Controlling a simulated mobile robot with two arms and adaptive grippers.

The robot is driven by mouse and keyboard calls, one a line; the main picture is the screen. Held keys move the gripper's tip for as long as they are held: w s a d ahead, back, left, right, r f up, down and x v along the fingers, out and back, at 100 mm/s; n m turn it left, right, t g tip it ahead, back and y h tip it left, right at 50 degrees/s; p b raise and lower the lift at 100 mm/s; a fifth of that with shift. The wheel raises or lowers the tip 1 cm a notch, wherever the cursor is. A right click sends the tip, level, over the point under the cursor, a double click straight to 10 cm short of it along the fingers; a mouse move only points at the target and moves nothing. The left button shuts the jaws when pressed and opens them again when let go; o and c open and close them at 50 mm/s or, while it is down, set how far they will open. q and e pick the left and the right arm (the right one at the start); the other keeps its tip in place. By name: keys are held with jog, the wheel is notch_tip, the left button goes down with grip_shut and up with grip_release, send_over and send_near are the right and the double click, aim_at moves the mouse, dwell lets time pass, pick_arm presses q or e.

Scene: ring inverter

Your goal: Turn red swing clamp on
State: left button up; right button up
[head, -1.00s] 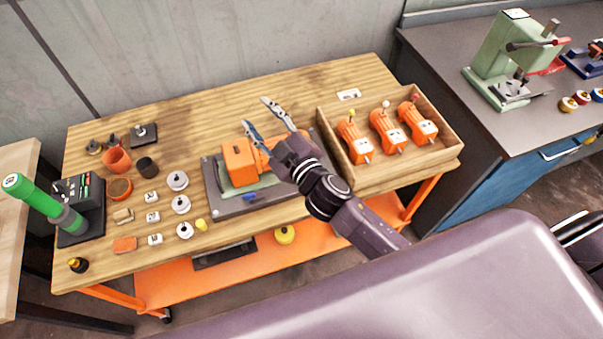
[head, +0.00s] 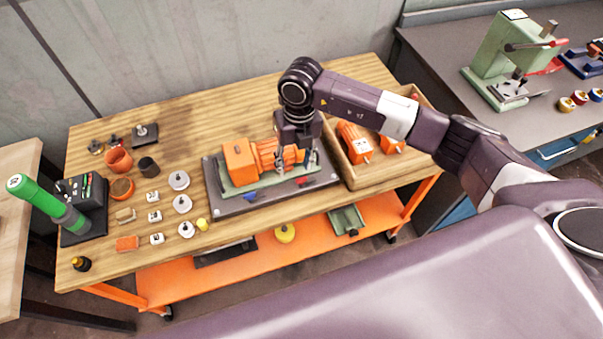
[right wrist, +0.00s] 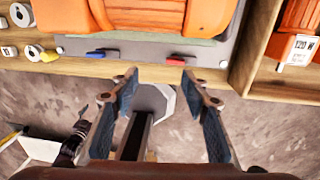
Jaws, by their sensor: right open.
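The red swing clamp shows as a small red handle (head: 303,181) at the front right of the grey fixture plate (head: 240,206). It also shows in the right wrist view (right wrist: 175,60), just beyond and between my fingertips. An orange motor (head: 255,158) lies on the fixture. A blue handle (head: 251,197) is at the plate's front left. My right gripper (head: 296,160) points down over the motor's right end, near the red handle. In the right wrist view its fingers (right wrist: 160,78) are apart with nothing between them. My left gripper is not in view.
A wooden box (head: 347,174) with orange motors stands right of the fixture, partly hidden by my arm. Several discs and small parts lie left of it, with a green-handled tool (head: 42,198) farther left. The wooden table (head: 215,110) is clear behind the fixture.

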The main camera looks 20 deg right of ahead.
aim_at(301, 178)
jog(key=shift+w+d+r+h, duration=0.1)
jog(key=shift+d+h, duration=0.1)
jog(key=shift+d, duration=0.25)
jog(key=shift+w+d+r+h, duration=0.1)
jog(key=shift+d+h, duration=0.1)
jog(key=shift+d, duration=0.25)
jog(key=shift+d+f, duration=0.2)
jog(key=shift+f, duration=0.05)
notch_tip(301, 178, down, 6)
jog(key=shift+a+f+p, duration=0.1)
jog(key=shift+p, duration=1.05)
jog(key=shift+f, duration=0.55)
